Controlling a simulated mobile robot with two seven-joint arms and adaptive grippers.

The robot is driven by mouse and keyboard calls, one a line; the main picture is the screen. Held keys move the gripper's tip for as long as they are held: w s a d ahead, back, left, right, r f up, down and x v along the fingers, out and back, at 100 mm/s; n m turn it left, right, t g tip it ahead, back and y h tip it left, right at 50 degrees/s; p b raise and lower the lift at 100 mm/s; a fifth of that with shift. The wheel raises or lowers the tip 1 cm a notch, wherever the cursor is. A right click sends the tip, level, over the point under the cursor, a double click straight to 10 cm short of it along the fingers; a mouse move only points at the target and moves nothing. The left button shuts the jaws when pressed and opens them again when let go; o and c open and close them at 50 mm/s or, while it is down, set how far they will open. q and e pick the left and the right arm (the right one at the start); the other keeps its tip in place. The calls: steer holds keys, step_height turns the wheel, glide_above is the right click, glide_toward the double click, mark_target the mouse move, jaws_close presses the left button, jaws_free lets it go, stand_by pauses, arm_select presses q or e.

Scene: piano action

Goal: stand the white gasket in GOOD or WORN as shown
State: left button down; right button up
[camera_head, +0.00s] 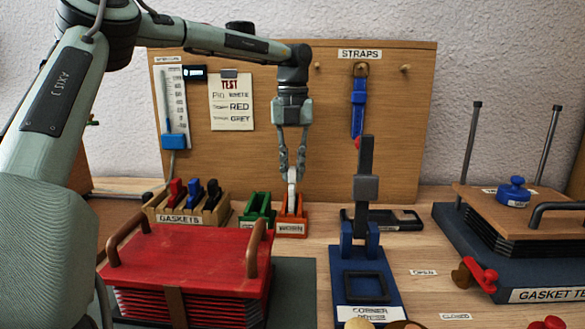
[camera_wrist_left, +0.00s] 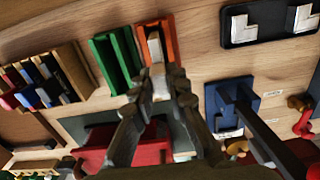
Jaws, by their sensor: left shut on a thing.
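My left gripper (camera_head: 291,172) points straight down and is shut on the white gasket (camera_head: 292,192), seen edge-on. The gasket's lower end is in the slot of the orange holder (camera_head: 292,228); whether it touches the bottom is hidden. The wrist view also shows the white gasket (camera_wrist_left: 155,46) between the walls of the orange holder (camera_wrist_left: 172,40), in front of the fingertips (camera_wrist_left: 160,88). The green holder (camera_head: 258,209) stands just left of it and looks empty. The small labels on both holders are too blurred to read surely. My right gripper is not in view.
A wooden GASKETS rack (camera_head: 180,217) holds red, blue and black-topped pieces to the left. A red press with handles (camera_head: 200,245) stands in front. A blue stand with an upright lever (camera_head: 366,282) is to the right. A TEST card (camera_head: 231,100) hangs on the board.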

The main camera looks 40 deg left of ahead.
arm_select(q)
steer(key=shift+f+b, duration=0.75)
steer(key=shift+f, duration=0.6)
stand_by(0.7)
steer(key=c, duration=1.4)
jaws_free()
steer(key=shift+o, duration=0.5)
steer(key=shift+o, duration=0.6)
